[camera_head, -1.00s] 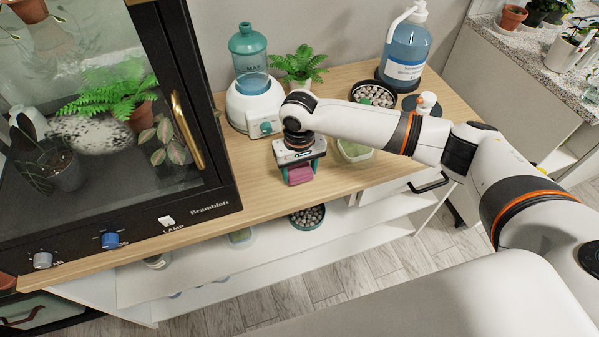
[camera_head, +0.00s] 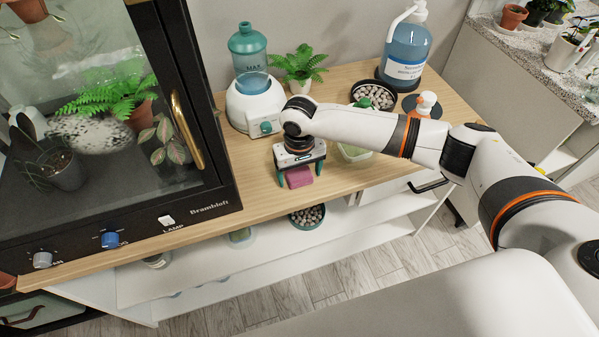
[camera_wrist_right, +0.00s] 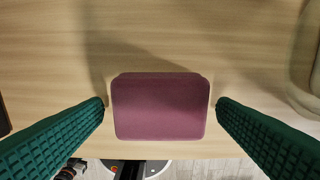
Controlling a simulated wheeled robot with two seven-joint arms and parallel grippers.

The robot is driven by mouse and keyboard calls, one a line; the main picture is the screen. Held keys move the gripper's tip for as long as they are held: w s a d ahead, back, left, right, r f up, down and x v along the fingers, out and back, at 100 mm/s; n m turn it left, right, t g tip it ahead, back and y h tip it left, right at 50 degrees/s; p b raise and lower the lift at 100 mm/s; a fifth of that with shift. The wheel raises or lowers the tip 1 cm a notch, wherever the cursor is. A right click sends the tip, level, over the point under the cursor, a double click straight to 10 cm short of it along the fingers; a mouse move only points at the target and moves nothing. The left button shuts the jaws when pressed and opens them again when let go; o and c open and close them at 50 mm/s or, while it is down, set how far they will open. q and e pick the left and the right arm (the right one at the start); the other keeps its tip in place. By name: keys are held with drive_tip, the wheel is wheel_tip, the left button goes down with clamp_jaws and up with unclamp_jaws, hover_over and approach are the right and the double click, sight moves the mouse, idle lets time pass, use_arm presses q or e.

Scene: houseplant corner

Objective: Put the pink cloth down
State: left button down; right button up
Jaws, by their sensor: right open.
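The pink cloth (camera_head: 299,177) is a small folded block lying on the wooden counter (camera_head: 345,178), near its front edge. It also shows in the right wrist view (camera_wrist_right: 160,105), flat on the wood between the fingers. My right gripper (camera_head: 298,180) is open around the cloth, pointing down. In the right wrist view the green ribbed fingers of this gripper (camera_wrist_right: 160,110) stand on both sides of the cloth, with a narrow gap on each side. My left gripper does not show.
A white humidifier with a teal tank (camera_head: 255,105) and a potted fern (camera_head: 300,66) stand behind. A pebble tray (camera_head: 373,95), a blue-filled pump bottle (camera_head: 404,55) and an orange-topped spray bottle (camera_head: 426,104) are to the right. A glass cabinet (camera_head: 120,110) stands left.

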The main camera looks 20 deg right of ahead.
sight(299, 175)
wheel_tip(299, 175, up, 12)
drive_tip(key=shift+f, duration=0.2)
idle(0.5)
